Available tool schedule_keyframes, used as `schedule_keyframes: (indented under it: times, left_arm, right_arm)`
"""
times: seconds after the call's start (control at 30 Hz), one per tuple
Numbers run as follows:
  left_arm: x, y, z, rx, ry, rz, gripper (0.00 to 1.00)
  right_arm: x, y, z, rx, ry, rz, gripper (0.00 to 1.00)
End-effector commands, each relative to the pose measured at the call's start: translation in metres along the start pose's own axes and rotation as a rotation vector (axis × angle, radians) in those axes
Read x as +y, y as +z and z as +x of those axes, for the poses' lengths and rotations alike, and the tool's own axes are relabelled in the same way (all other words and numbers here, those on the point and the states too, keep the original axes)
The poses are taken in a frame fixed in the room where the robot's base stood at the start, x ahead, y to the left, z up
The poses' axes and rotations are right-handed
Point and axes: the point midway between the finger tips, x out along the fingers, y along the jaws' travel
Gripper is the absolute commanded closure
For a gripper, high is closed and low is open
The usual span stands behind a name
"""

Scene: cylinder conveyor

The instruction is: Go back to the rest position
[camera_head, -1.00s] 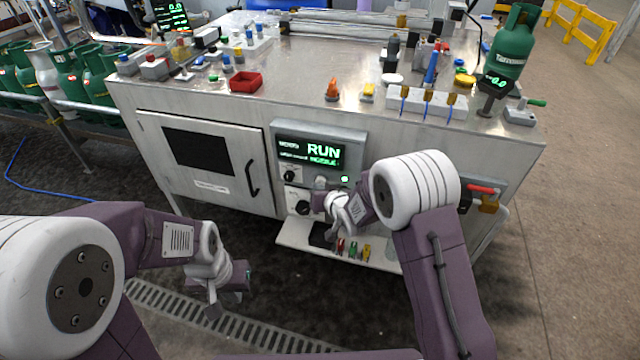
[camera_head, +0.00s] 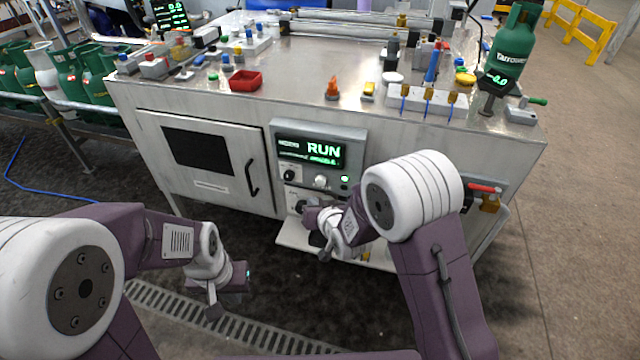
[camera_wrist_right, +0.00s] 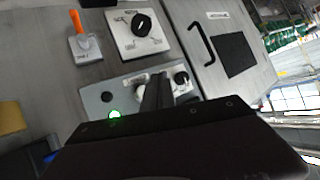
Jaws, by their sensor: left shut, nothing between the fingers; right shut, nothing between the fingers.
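My left gripper (camera_head: 213,308) hangs over the dark floor and drain grate at lower left, shut and empty. My right gripper (camera_head: 325,254) is in front of the metal cabinet (camera_head: 230,115), just below the control panel (camera_head: 322,160) whose display reads RUN. Its fingers are shut with nothing between them. In the right wrist view the shut fingers (camera_wrist_right: 158,92) point at the cabinet front, with the panel and its green light beyond. Whether the fingers touch anything cannot be told.
More green cylinders (camera_head: 70,75) stand on the conveyor at left. A low shelf (camera_head: 291,236) juts out under the panel. The floor between my arms is open.

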Motion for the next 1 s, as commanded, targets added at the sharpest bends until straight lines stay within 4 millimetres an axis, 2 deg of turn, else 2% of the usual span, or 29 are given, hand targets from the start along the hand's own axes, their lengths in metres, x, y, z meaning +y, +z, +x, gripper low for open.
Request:
schedule_keyframes:
  times: [0.57, 0.67, 0.73, 0.8, 0.83, 0.87, 0.9, 0.97, 1.0]
  left_arm:
    - [0.000, 0.000, 0.001, 0.000, 0.000, 0.000, 1.00]
    - [0.000, 0.000, 0.001, 0.000, 0.000, 0.000, 1.00]
    - [0.000, 0.000, 0.000, 0.000, 0.000, 0.000, 1.00]
    - [0.000, 0.000, 0.001, 0.000, 0.000, 0.000, 1.00]
    - [0.000, 0.000, 0.001, 0.000, 0.000, 0.000, 1.00]
    - [0.000, 0.000, 0.001, 0.000, 0.000, 0.000, 1.00]
    - [0.000, 0.000, 0.001, 0.000, 0.000, 0.000, 1.00]
    - [0.000, 0.000, 0.001, 0.000, 0.000, 0.000, 1.00]
    - [0.000, 0.000, 0.001, 0.000, 0.000, 0.000, 1.00]
  right_arm:
    - [-0.001, 0.003, -0.004, 0.001, 0.003, 0.002, 1.00]
    - [0.013, -0.015, -0.007, 0.033, 0.027, 0.020, 1.00]
    - [0.029, -0.044, -0.017, 0.091, 0.054, 0.042, 1.00]
    - [0.054, -0.076, -0.038, 0.148, 0.096, 0.068, 1.00]
    - [0.069, -0.085, -0.051, 0.147, 0.126, 0.082, 1.00]
    - [0.083, -0.085, -0.064, 0.123, 0.158, 0.093, 1.00]
    - [0.100, -0.077, -0.080, 0.063, 0.198, 0.105, 1.00]
    - [0.118, -0.056, -0.104, -0.045, 0.249, 0.117, 1.00]
    - [0.126, -0.039, -0.119, -0.123, 0.275, 0.125, 1.00]
